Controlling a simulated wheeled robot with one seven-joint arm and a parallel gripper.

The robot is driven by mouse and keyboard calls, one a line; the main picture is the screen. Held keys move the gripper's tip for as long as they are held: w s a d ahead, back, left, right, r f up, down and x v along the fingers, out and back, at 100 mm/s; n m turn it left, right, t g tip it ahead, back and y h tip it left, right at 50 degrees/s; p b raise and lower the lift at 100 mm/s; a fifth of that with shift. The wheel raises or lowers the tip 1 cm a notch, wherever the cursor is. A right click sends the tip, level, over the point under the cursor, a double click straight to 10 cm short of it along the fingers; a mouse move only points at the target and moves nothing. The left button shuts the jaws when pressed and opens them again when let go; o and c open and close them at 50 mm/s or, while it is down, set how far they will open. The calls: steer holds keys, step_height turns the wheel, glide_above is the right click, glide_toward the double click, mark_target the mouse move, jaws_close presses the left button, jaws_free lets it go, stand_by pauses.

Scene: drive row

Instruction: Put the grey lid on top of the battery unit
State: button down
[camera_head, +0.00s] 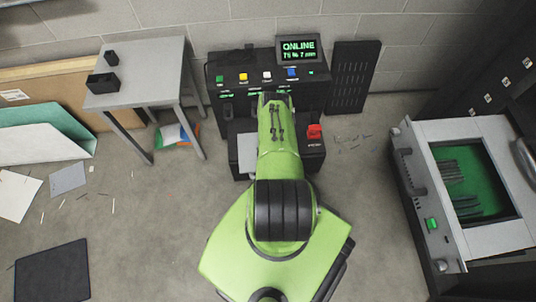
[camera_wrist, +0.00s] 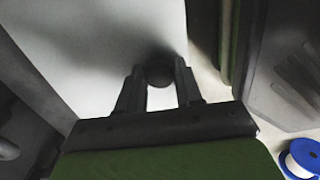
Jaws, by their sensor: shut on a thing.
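The battery unit appears to be the black console (camera_head: 270,75) by the wall, with a lit "ONLINE" screen, coloured buttons and a lower front section with a red switch (camera_head: 314,131). The grey lid (camera_head: 247,155) shows as a pale plate at the left of that lower section, partly behind my arm. In the wrist view the lid (camera_wrist: 100,45) is a large flat sheet with a dark round knob (camera_wrist: 160,74). My gripper (camera_wrist: 160,85) is shut on this knob. In the head view my arm hides the gripper. I cannot tell whether the lid touches the unit.
A black vented panel (camera_head: 353,77) leans on the wall. A grey machine with a green interior (camera_head: 415,165) stands at the right. A blue-and-white spool (camera_wrist: 305,155) lies at lower right in the wrist view.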

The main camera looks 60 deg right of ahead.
steer(key=c, duration=0.7)
jaws_free()
steer(key=shift+c, duration=0.2)
